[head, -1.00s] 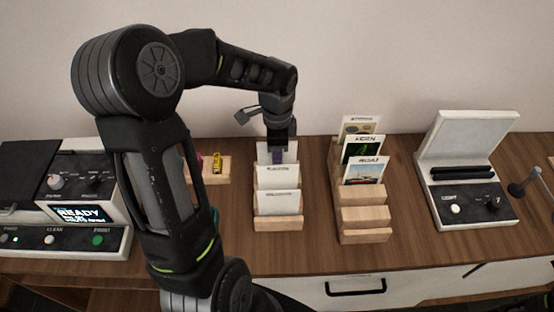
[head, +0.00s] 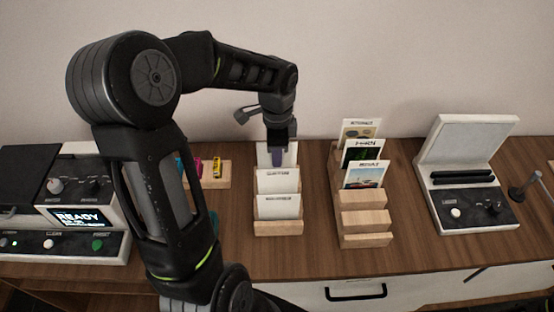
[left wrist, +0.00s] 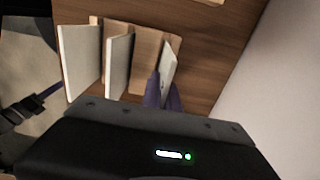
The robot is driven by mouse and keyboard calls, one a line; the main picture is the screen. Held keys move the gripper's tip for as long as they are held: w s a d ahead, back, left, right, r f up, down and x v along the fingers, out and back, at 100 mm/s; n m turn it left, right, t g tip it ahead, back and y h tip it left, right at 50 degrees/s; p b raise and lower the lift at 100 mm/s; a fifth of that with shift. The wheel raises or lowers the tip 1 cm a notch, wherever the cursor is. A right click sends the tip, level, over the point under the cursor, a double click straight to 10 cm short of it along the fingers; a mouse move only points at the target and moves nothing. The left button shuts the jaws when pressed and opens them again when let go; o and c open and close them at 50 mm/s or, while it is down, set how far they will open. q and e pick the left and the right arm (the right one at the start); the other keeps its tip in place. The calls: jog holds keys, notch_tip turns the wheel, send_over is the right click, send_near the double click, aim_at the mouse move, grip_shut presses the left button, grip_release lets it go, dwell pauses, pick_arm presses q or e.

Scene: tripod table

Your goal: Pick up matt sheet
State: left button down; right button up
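A wooden stepped rack (head: 280,228) holds three white sheets, one behind another; their small labels are too blurred to read, so I cannot tell which is the matt sheet. The front sheet (head: 279,207) and middle sheet (head: 278,181) stand free in their slots. My left gripper (head: 277,158) points down at the back sheet (head: 291,155). In the left wrist view, its purple fingers (left wrist: 163,95) lie close on both sides of this back sheet (left wrist: 168,66) and look shut on it. The sheet still stands at the rack. My right gripper is not in view.
A second rack (head: 364,218) with picture cards stands to the right. Farther right is an open white device (head: 467,150). A device with a lit screen (head: 78,217) stands at the left, and a small holder (head: 216,174) with coloured items is behind my left arm.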

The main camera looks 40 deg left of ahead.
pick_arm(q)
notch_tip(320, 180, up, 8)
jog(key=shift+r+b, duration=0.2)
jog(key=shift+b, duration=0.2)
jog(key=shift+r, duration=0.2)
jog(key=shift+r, duration=0.1)
